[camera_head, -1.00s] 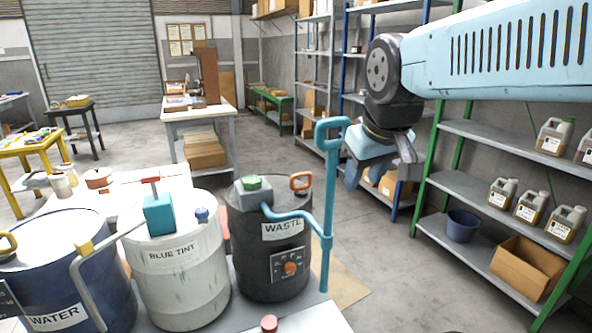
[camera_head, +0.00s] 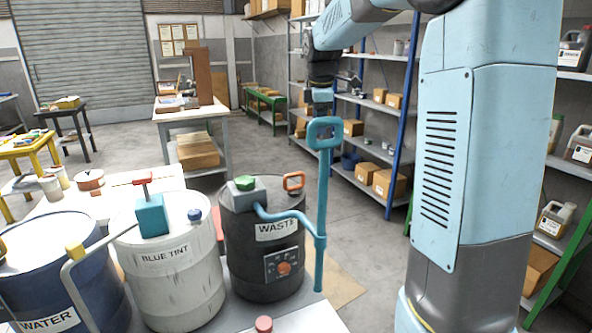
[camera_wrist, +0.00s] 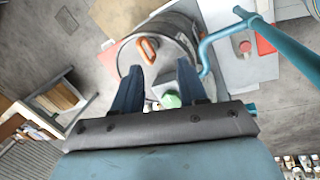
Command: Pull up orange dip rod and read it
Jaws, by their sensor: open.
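The orange dip rod shows as an orange loop handle (camera_head: 294,181) on top of the black WASTE drum (camera_head: 262,262); its shaft is not visible. In the wrist view the orange handle (camera_wrist: 147,49) lies on the drum lid, just beyond and slightly left of the gap between my fingers. My gripper (camera_wrist: 160,68) is open and empty, pointing down over the lid, apart from the handle as far as I can tell. In the head view my gripper (camera_head: 320,97) is above and behind the light-blue pump handle, with its fingertips largely hidden.
A light-blue pump pipe (camera_head: 322,200) rises close to the right of the orange handle. A green knob (camera_head: 246,183) on a grey block sits on the same lid. The white BLUE TINT drum (camera_head: 170,270) and blue WATER drum (camera_head: 60,270) stand to the left.

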